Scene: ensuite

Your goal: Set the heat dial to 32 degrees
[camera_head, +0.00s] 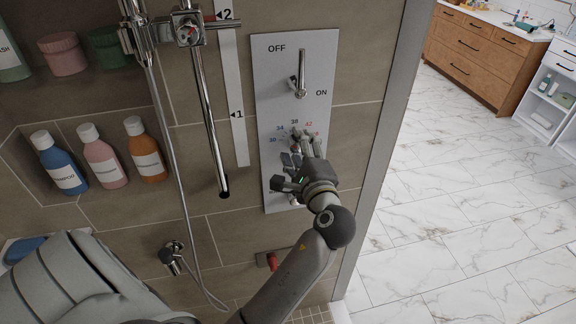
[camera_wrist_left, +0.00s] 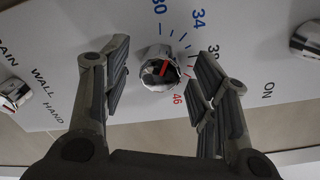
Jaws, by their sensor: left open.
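The heat dial (camera_wrist_left: 158,70) is a small chrome knob with a red pointer mark, on a white panel (camera_head: 265,95). In the left wrist view, numbers including 30, 34 and 46 run in an arc around it. I cannot tell exactly which number the pointer meets. My left gripper (camera_head: 299,152) is at the dial and hides most of it in the head view. In the left wrist view, the open fingers of my left gripper (camera_wrist_left: 161,72) stand one on each side of the dial. Contact with it is unclear. My right gripper is not in view.
Above the dial is an OFF/ON lever (camera_head: 301,80). A lower knob (camera_wrist_left: 14,92) has RAIN, WALL and HAND labels. A shower rail (camera_head: 208,120) and hose stand left of the panel. Bottles (camera_head: 102,158) sit in a wall niche. The marble floor (camera_head: 450,200) at right is open.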

